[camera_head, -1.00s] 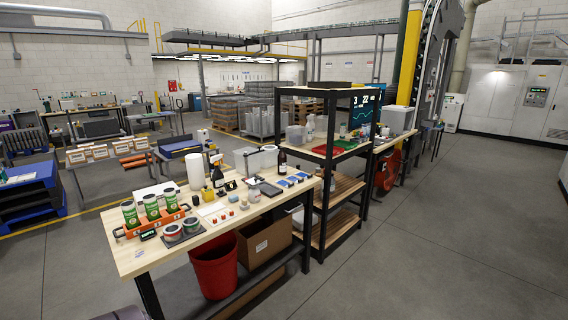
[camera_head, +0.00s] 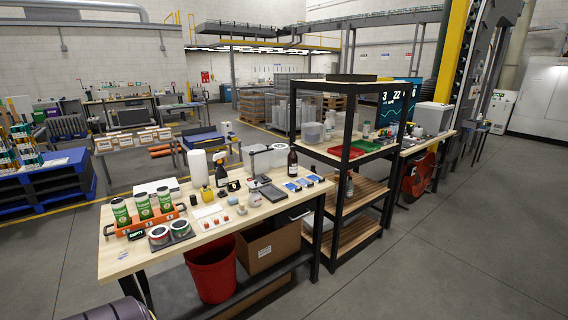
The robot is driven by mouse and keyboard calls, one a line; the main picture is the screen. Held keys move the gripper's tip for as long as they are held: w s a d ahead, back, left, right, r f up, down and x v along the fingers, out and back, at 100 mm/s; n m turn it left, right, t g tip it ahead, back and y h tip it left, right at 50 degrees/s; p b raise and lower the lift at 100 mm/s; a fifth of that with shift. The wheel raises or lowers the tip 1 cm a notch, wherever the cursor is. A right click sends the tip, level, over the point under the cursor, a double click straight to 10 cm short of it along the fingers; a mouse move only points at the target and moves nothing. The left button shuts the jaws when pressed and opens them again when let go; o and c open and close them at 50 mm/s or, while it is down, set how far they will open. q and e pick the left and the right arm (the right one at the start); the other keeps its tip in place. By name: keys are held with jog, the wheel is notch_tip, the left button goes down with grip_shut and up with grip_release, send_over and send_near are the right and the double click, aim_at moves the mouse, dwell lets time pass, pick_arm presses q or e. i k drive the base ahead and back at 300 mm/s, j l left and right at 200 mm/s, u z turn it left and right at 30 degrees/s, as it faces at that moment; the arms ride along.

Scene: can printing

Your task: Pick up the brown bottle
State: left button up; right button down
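The brown bottle (camera_head: 292,163) stands upright on the wooden-topped workbench (camera_head: 130,259), near its back right end. It is dark with a pale label. It stands just right of a grey-white box-shaped device (camera_head: 262,158) and close to the black shelf rack. Neither of my grippers shows in the head view, so nothing is seen touching the bottle.
The black shelf rack (camera_head: 342,160) stands right of the bottle. A dark spray bottle (camera_head: 220,170), a white roll (camera_head: 198,168) and an orange rack (camera_head: 130,233) with green cans share the bench. A red bin (camera_head: 212,270) and cardboard box (camera_head: 268,247) sit below. Floor (camera_head: 440,240) at right is clear.

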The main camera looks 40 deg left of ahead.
aim_at(292, 157)
jog(key=i+u, duration=0.25)
jog(key=u, duration=0.15)
jog(key=i+l+u, duration=0.1)
jog(key=i+u, duration=0.25)
jog(key=i+l+u, duration=0.1)
jog(key=u, duration=0.3)
jog(key=i+l+u, duration=0.25)
jog(key=u, duration=0.15)
